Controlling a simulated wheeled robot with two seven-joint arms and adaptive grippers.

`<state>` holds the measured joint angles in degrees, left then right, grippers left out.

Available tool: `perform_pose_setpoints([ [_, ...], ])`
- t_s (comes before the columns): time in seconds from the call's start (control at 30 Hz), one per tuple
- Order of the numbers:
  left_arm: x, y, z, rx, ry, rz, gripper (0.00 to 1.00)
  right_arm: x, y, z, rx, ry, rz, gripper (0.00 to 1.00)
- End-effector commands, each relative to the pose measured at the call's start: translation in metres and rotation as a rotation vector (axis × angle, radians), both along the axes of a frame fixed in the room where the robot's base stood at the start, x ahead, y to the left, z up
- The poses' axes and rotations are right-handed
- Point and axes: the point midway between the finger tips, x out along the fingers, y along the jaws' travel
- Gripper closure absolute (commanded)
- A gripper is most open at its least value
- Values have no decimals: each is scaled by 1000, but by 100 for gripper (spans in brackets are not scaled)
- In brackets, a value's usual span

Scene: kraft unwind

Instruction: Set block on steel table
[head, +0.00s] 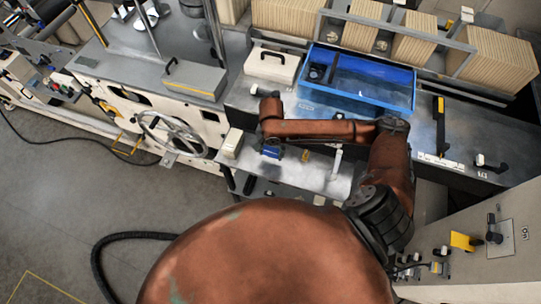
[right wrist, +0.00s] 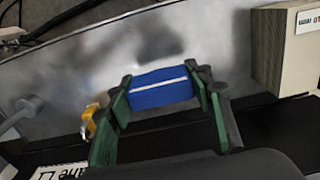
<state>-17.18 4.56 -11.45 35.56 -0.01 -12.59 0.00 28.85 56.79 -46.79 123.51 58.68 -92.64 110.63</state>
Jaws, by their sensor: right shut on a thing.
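A blue block with a white stripe (right wrist: 160,88) sits between the green-padded fingers of my right gripper (right wrist: 163,84) in the right wrist view. The fingers are shut on its two ends. In the head view the block (head: 271,152) shows as a small blue patch below my right wrist, over the steel table (head: 313,178). The bare steel surface (right wrist: 95,70) fills much of the right wrist view behind the block. I cannot tell whether the block touches the steel. My left gripper is not in view.
A beige box (head: 232,143) stands left of the block. A small yellow piece (head: 305,155) and a pale upright handle (head: 337,160) are to its right. A blue bin (head: 385,93) and a white case (head: 272,65) stand behind. A handwheel (head: 172,137) is farther left.

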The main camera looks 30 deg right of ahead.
Motion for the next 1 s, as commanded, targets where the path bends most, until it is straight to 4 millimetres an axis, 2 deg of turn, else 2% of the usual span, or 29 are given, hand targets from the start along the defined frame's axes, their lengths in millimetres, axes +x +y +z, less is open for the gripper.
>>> perform_pose_setpoints([
  [0.3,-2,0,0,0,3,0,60,4,0,-35,-2,-1,0,80],
  [0.63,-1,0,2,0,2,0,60,4,1,-38,-1,1,0,80],
  [0.67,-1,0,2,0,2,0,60,4,1,-38,-1,1,0,52],
  [0.9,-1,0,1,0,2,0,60,4,1,-38,-1,0,0,36],
  [1.0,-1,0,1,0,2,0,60,4,1,-38,-1,0,0,35],
])
